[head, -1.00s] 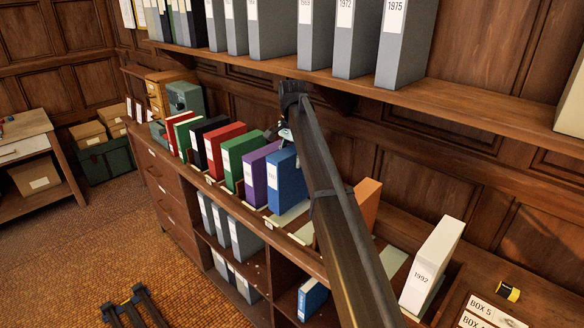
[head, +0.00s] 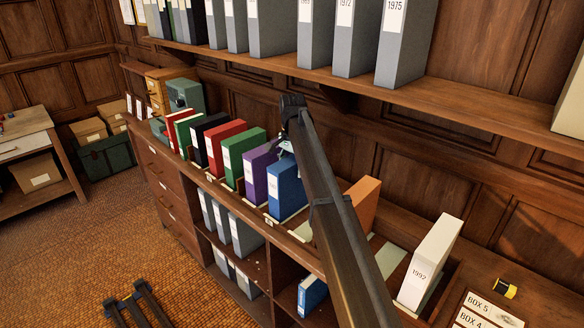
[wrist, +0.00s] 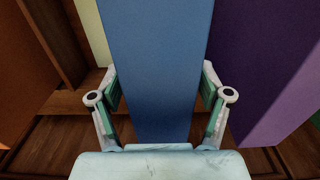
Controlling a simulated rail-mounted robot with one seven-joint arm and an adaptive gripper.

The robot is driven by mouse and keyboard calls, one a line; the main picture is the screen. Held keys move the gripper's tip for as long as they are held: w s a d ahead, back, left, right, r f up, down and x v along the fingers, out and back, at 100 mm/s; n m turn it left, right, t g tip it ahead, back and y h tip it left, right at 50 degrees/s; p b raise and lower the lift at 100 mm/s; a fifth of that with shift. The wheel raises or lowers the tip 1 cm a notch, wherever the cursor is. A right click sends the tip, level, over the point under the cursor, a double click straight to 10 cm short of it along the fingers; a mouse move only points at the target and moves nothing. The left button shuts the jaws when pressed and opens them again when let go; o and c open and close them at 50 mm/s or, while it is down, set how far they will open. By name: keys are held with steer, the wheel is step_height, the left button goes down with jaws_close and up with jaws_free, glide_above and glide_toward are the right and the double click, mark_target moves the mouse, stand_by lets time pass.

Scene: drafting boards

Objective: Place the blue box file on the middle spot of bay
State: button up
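The blue box file (head: 287,188) stands upright in the row on the long cabinet top, just right of the purple file (head: 258,172). Pale strips edge its base. My gripper (head: 286,145) is at the file's far upper side, partly hidden behind my arm. In the wrist view, the blue file (wrist: 158,70) lies between the two green-padded fingers (wrist: 162,90), whose tips appear to touch its sides. I cannot tell whether its base is fully on the surface. A pale spot (head: 303,232) shows right of it.
An orange file (head: 364,200) stands right of my arm, then a white file (head: 428,265) marked 1992. Green (head: 240,160), red and black files stand to the left. A shelf (head: 420,95) with grey files overhangs the row. Another blue file (head: 312,295) sits on the lower shelf.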

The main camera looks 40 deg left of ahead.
steer(key=shift+r, duration=0.1)
step_height(320, 180, up, 12)
steer(key=b, duration=0.3)
stand_by(0.5)
